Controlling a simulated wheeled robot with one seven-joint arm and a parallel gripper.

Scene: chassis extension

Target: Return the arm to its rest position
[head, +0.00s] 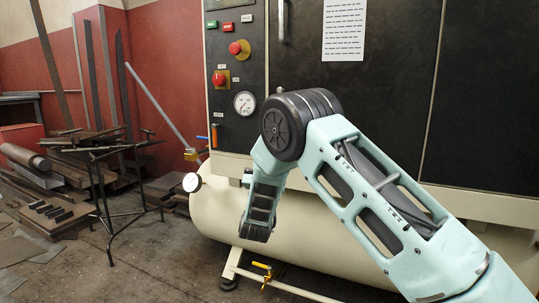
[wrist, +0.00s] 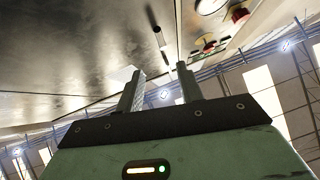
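My arm (head: 375,195) reaches in from the lower right of the head view, bends at a dark round joint and drops in front of a machine. I cannot make out its fingers in that view. In the wrist view my gripper (wrist: 160,72) shows two upright fingers with a clear gap between them. It is open, with nothing between the fingers. The wrist view looks up along a dark panel toward the roof.
A black-fronted machine (head: 390,90) with red buttons, a gauge (head: 244,103) and a paper sheet (head: 344,30) stands close behind my arm. A cream tank (head: 325,240) lies below. A metal stand (head: 105,190) and scrap lie left; some floor between is clear.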

